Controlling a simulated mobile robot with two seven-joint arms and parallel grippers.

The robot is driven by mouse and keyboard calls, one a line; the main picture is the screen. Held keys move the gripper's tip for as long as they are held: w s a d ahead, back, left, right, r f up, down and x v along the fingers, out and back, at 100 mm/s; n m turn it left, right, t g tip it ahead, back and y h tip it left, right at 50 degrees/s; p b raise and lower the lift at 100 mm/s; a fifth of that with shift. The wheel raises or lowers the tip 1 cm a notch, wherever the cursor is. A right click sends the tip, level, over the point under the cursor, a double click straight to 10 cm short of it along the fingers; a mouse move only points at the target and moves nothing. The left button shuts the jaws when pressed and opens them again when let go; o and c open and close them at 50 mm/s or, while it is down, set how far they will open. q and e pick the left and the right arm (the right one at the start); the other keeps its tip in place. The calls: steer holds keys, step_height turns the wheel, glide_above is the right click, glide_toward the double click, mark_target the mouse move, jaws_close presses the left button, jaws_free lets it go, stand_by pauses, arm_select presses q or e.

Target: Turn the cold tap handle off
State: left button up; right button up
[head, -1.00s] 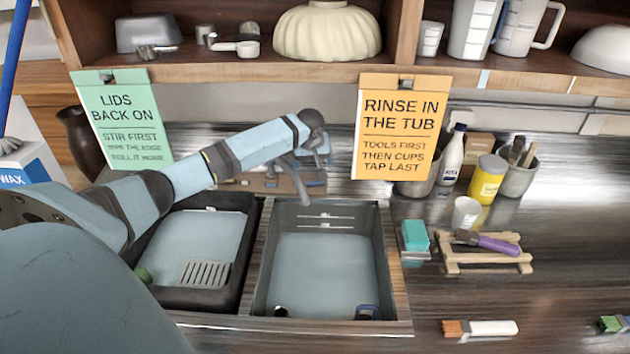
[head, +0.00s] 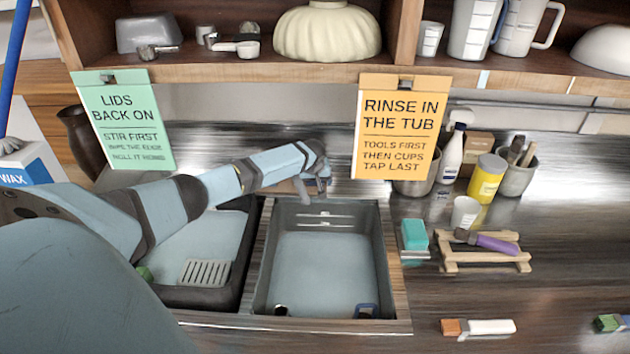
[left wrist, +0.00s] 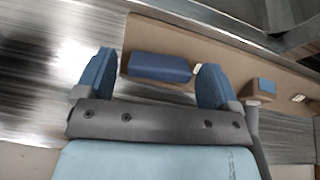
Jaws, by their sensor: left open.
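A brown tap board (head: 288,187) stands behind the sink tub (head: 253,290), mostly hidden by my left arm in the head view. In the left wrist view the board (left wrist: 228,65) carries a wide blue handle (left wrist: 160,68) and a smaller blue piece (left wrist: 265,86). My left gripper (head: 313,188) is at the board, above the tub's back edge. In the left wrist view its open fingers (left wrist: 153,78) stand either side of the wide blue handle, with gaps. I cannot tell their height over it, or whether this handle is the cold one. My right gripper is not in view.
A dark tray (head: 238,284) with a grate sits left of the tub. The orange sign (head: 400,125) hangs right of my gripper, and the green sign (head: 126,122) hangs left. A shelf (head: 300,73) runs above. A teal sponge (head: 414,235) lies right of the tub.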

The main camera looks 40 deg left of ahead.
arm_select(q)
steer(key=c, duration=0.9)
steer(key=shift+r+m, duration=0.1)
steer(key=shift+m, duration=0.3)
steer(key=shift+m+p, duration=0.35)
steer(key=shift+m, duration=0.05)
steer(key=o, duration=0.9)
